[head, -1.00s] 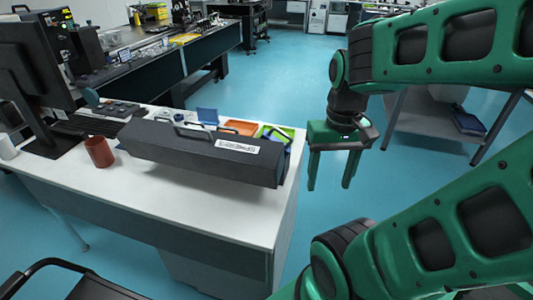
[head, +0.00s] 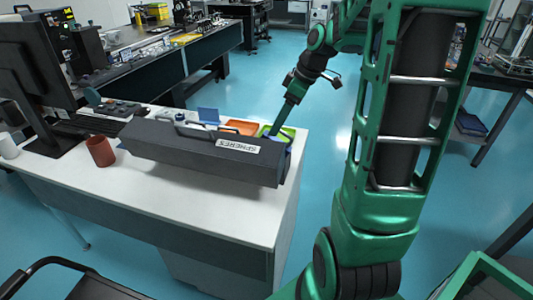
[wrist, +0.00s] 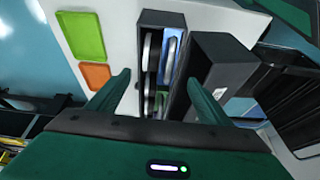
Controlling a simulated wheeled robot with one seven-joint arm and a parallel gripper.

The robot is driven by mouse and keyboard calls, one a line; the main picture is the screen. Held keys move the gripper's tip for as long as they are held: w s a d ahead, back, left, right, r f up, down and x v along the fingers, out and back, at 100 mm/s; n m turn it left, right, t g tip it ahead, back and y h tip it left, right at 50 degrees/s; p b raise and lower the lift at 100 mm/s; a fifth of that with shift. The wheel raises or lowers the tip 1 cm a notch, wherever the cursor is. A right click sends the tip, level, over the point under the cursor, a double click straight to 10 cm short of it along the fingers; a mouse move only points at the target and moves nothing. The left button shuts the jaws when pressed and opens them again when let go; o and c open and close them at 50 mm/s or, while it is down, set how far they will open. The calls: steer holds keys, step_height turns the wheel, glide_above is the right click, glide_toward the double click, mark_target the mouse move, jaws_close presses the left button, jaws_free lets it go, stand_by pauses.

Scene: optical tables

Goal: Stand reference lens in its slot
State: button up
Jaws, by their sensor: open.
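A dark open box (wrist: 161,17) stands on the white desk, seen from above in the wrist view. Pale round-edged discs (wrist: 147,50), which look like lenses, stand on edge in it beside a blue strip (wrist: 168,60). I cannot tell which disc is the reference lens or which slot is free. My gripper (wrist: 159,78) is open, its two fingers spread either side of the box, apparently above it, with nothing visibly held. In the head view my gripper (head: 273,131) is angled down behind the long case, its tips partly hidden.
A long dark case (head: 205,150) with a handle and white label lies along the desk, close beside the box. An orange tray (head: 240,127) and a green tray (wrist: 83,34) lie flat nearby. A red-brown cup (head: 100,150) and a monitor stand left. The desk's front is clear.

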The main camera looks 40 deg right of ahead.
mark_target(272, 138)
steer(key=x, duration=0.9)
steer(key=shift+d+f, duration=0.1)
steer(key=shift+d, duration=0.15)
steer(key=shift+s, duration=0.1)
steer(key=shift+c, duration=0.6)
jaws_close()
